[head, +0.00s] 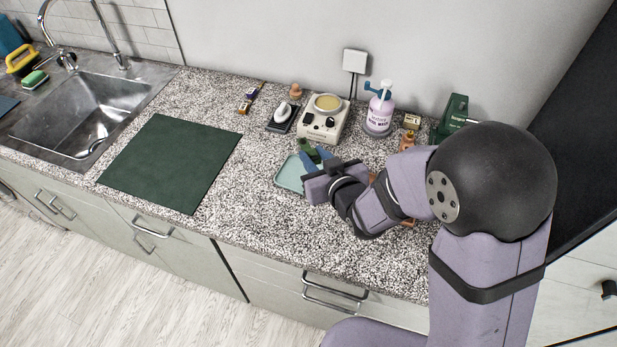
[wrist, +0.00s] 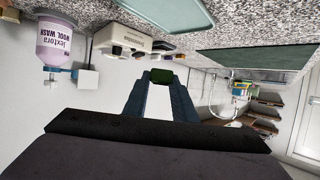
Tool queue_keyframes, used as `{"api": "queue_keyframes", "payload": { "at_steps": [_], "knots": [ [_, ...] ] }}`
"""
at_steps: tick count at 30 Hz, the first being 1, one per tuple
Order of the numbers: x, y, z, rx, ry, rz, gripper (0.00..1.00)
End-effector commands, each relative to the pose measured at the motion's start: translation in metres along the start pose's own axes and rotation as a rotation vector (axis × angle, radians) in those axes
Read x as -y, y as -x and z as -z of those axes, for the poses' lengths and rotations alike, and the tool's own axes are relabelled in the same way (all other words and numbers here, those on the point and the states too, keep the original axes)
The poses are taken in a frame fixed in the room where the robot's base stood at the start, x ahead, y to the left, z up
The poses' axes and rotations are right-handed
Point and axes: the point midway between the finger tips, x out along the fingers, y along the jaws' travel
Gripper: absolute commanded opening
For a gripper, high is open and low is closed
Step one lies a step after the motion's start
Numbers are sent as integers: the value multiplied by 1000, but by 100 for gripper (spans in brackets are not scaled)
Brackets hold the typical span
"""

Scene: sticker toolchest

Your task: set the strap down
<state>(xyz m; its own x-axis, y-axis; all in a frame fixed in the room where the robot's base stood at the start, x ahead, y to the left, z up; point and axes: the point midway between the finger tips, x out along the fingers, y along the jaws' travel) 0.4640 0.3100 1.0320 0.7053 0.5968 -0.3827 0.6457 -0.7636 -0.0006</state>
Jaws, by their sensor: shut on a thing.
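My gripper (head: 316,158) is shut on a small dark green piece, which I take to be the strap (head: 307,149). In the wrist view the strap (wrist: 162,76) shows between the tips of the blue fingers (wrist: 160,88). Most of it is hidden by the fingers, so its full shape cannot be told. In the head view my gripper is over the far right part of a pale green tray (head: 286,179). The strap appears held above the counter; its exact height cannot be told.
A beige device (head: 322,124) and a lilac soap bottle (head: 379,112) stand behind my gripper. A dark green machine (head: 455,112) stands further right. The speckled counter (head: 255,200) is bare between mat and tray.

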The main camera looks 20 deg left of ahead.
Motion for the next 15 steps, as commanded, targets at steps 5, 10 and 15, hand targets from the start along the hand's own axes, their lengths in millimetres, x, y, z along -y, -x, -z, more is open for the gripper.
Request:
{"api": "queue_keyframes", "payload": {
  "at_steps": [5, 10, 15],
  "knots": [
    [0, -2, -6, 3, 0, -1, 2],
    [0, -9, -24, 6, 0, -1, 2],
    [-1, -17, -43, 4, -1, -2, 2]
  ]
}}
